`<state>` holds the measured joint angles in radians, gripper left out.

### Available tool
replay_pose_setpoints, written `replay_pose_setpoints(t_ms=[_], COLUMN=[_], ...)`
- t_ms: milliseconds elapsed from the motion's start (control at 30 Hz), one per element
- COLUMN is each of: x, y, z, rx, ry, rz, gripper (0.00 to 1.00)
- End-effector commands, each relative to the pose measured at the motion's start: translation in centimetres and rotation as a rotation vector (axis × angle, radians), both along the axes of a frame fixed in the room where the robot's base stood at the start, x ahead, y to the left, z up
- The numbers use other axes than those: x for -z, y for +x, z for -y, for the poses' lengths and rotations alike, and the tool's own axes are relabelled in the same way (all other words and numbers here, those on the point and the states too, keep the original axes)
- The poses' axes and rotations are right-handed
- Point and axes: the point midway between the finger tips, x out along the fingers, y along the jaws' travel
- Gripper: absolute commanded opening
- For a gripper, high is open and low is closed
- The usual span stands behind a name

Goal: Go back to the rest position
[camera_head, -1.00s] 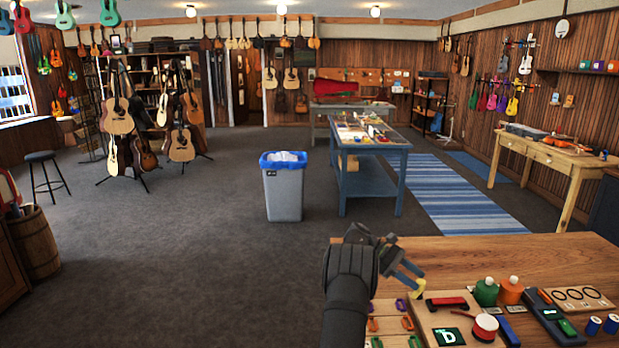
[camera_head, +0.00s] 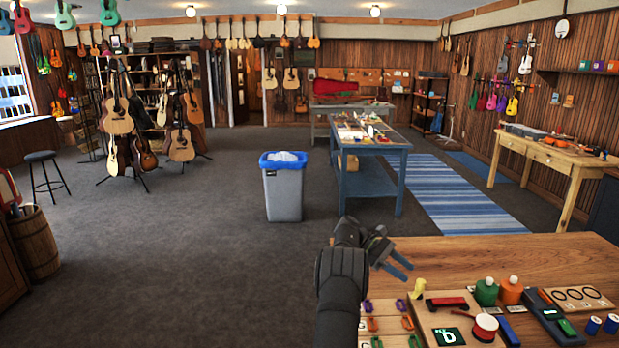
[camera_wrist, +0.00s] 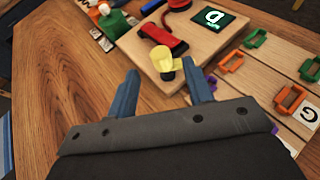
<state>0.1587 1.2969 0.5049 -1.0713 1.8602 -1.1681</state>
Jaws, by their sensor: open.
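My gripper (camera_head: 403,268) is open and empty above the left part of the wooden workbench (camera_head: 470,258). Its two blue fingers stand apart in the wrist view (camera_wrist: 168,90). Nothing is held between the fingers.
The board carries a red tool (camera_head: 447,302) and a dark green card (camera_head: 448,337). Green (camera_head: 486,291) and orange (camera_head: 511,290) bottles stand to the right. Coloured clips (camera_head: 372,324) lie at the front left. A grey bin (camera_head: 283,192) stands on open floor beyond.

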Motion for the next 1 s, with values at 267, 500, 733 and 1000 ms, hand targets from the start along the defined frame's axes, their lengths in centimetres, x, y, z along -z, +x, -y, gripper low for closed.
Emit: replay_pose_setpoints(t_ms=[267, 500, 733, 1000], x=[2.2, 2.5, 2.5, 2.6], y=[-3.0, -3.5, -3.5, -3.5], z=[4.4, 5.1, 5.1, 5.1], rx=[0.002, -0.098, -0.234, -0.412], ry=[0.002, 0.001, 0.001, 0.002], rz=[-0.002, 0.000, -0.001, 0.000], gripper=[0.47, 0.47, 0.47, 0.47])
